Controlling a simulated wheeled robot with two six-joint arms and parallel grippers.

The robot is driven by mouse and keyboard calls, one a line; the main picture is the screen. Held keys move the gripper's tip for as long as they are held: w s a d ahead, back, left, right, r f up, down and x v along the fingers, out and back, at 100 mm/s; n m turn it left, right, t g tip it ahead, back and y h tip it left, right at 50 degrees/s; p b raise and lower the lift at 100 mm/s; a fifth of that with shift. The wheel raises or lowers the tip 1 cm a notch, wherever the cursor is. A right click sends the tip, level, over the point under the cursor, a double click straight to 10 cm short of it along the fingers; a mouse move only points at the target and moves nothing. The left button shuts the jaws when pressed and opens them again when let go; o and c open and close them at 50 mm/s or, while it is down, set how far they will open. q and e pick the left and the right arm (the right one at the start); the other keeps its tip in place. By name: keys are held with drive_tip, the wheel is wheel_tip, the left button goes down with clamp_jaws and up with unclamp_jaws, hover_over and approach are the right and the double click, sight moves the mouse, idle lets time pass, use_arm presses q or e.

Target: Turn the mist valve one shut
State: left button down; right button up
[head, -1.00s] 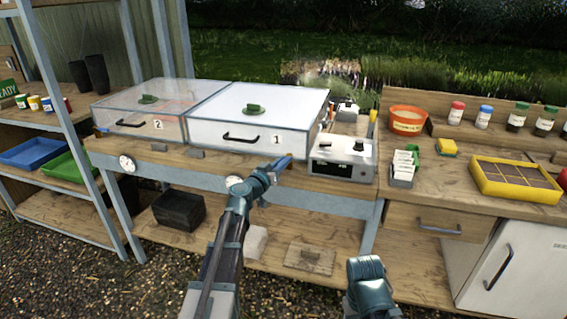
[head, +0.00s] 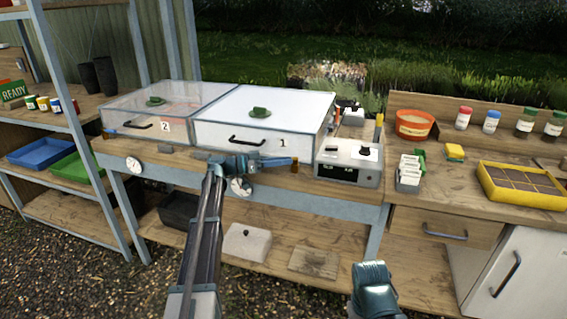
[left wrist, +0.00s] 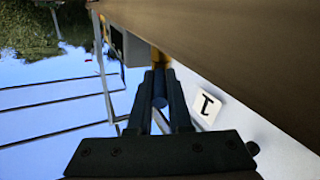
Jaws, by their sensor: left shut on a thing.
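Mist valve one shows as a small brass body (head: 295,165) at the bench's front edge, in front of propagator box 1, with a blue lever. My left gripper (head: 274,162) reaches in from the left, level with the bench edge, and is shut on that lever. In the left wrist view the blue lever (left wrist: 159,90) lies between the two dark fingers (left wrist: 160,78), with yellow brass just beyond. The fingers hide part of the lever. A white tag marked 1 (left wrist: 207,108) is beside it. Of my right arm only a teal link shows; its gripper is not in view.
Box 1 (head: 262,137) and box 2 (head: 118,120) stand behind the bench edge. A grey control unit (head: 349,170) is just right of the valve. A round dial (head: 241,186) sits below my gripper. The ground in front is clear.

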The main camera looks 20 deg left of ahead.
use_arm(q)
drive_tip(key=shift+w+d+m+g+h, duration=0.1)
drive_tip(key=shift+w+m+g+h, duration=0.3)
drive_tip(key=shift+m+g, duration=0.3)
drive_tip(key=c, duration=1.1)
unclamp_jaws()
drive_tip(key=shift+o, duration=1.3)
drive_tip(key=shift+d+g, duration=0.25)
drive_tip(key=shift+g, duration=0.05)
drive_tip(key=shift+a, duration=0.2)
drive_tip(key=v, duration=1.3)
drive_tip(key=shift+s+a+f, duration=0.15)
drive_tip(key=shift+a+f, duration=0.05)
drive_tip(key=shift+a, duration=0.1)
